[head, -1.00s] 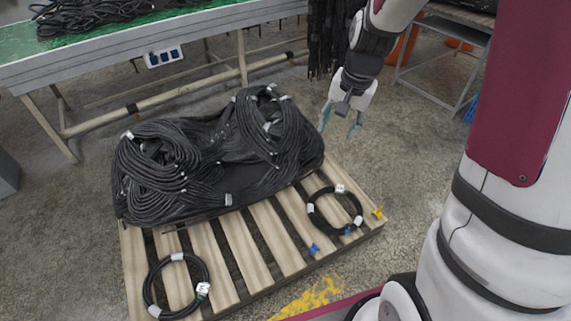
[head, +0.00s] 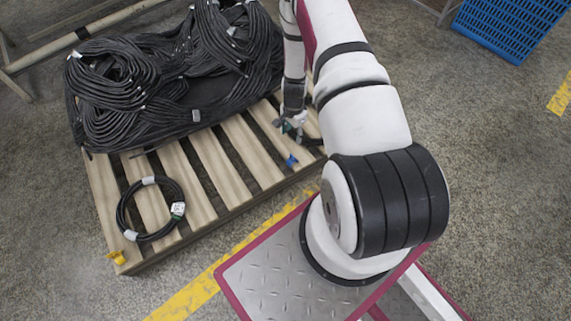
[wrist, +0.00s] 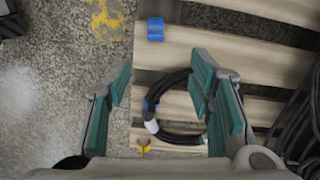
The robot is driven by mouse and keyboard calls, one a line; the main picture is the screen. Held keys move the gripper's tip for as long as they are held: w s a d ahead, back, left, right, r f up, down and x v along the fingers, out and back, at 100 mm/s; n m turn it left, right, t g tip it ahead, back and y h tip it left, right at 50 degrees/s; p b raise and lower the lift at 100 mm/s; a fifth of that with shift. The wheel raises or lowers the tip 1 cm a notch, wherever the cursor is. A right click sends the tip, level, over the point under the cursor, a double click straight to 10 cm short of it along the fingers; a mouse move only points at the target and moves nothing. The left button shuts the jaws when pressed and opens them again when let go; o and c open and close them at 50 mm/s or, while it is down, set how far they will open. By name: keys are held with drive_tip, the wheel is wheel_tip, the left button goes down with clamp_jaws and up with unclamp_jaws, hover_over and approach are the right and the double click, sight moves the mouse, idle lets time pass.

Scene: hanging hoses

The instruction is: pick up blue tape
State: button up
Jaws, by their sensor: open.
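A roll of blue tape (head: 291,161) lies on a pallet slat near the front edge. In the wrist view the blue tape (wrist: 155,29) is at the top, beyond my fingertips and apart from them. My gripper (head: 291,128) is over the right part of the pallet, just behind the tape in the head view. In the wrist view its green fingers (wrist: 160,82) are spread wide, with nothing held. A black hose ring (wrist: 178,135) with white labels and a small blue patch shows between and below the fingers.
A blue crate (head: 513,25) stands at upper right.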

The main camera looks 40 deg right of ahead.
drive_tip(key=b, duration=0.3)
hover_over(292, 156)
wheel_tip(292, 156, down, 10)
drive_tip(key=shift+r, duration=0.2)
drive_tip(key=shift+f+b, duration=1.15)
drive_tip(key=shift+f, duration=2)
drive_tip(key=c, duration=0.8)
